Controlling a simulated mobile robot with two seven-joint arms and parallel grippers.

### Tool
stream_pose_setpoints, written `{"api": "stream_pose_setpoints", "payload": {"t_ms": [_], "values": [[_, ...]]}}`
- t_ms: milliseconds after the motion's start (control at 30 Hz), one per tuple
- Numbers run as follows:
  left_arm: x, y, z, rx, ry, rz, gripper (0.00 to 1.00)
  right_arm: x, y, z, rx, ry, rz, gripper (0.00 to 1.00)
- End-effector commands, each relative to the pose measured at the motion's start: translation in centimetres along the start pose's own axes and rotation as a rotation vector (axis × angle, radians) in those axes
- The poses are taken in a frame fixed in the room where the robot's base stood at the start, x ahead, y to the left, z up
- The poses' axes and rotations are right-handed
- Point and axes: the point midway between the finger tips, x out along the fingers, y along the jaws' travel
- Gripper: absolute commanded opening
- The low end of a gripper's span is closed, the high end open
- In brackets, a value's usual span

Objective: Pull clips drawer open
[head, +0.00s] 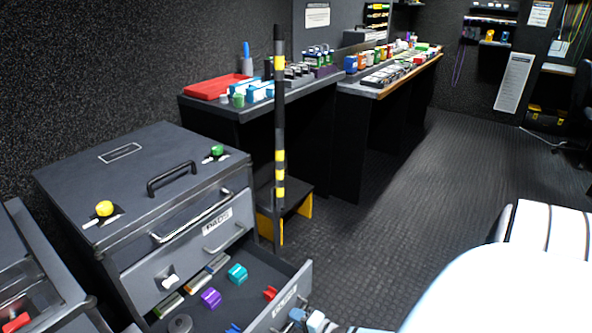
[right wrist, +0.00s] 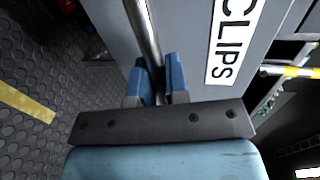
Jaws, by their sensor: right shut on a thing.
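The clips drawer (head: 285,300) is the lowest visible drawer of the dark grey cabinet (head: 150,160), and it stands pulled out with its inside showing. In the right wrist view its grey front (right wrist: 190,25) carries a white CLIPS label (right wrist: 230,40). My right gripper (head: 308,319) is at the drawer front at the bottom of the head view. In the right wrist view its blue fingers (right wrist: 156,78) are shut around the metal bar handle (right wrist: 143,30). My left gripper is not in view.
Inside the drawer lie a purple piece (head: 211,298), a teal piece (head: 237,273) and a red piece (head: 270,293). The upper drawer (head: 190,235) is shut. A striped black and yellow post (head: 279,150) stands beside the cabinet. Ribbed floor (head: 400,220) is clear to the right.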

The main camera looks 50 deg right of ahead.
Motion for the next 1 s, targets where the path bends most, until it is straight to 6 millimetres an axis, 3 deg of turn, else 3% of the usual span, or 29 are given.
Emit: {"api": "stream_pose_setpoints", "payload": {"t_ms": [33,67,167,433,567,733,833,1000], "values": [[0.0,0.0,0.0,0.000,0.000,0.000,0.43,0.0,0.0,0.0,-0.001,0.000,0.000,0.00],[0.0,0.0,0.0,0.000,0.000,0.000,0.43,0.0,0.0,0.0,-0.001,0.000,0.000,0.19],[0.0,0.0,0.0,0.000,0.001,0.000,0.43,0.0,0.0,0.0,0.000,0.000,0.001,0.39],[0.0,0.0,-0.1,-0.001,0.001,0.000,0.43,-0.1,0.0,0.0,0.000,0.000,0.001,0.39],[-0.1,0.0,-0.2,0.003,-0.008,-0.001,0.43,-1.1,0.0,0.0,0.000,0.000,0.003,0.39],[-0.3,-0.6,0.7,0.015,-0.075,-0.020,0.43,-4.3,-0.1,0.0,0.001,-0.001,0.005,0.39],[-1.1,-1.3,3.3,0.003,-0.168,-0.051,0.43,-6.8,-0.2,0.0,0.000,0.000,0.005,0.39],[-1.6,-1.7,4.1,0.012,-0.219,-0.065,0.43,-10.4,-0.2,0.0,0.000,0.000,0.003,0.39]]}}
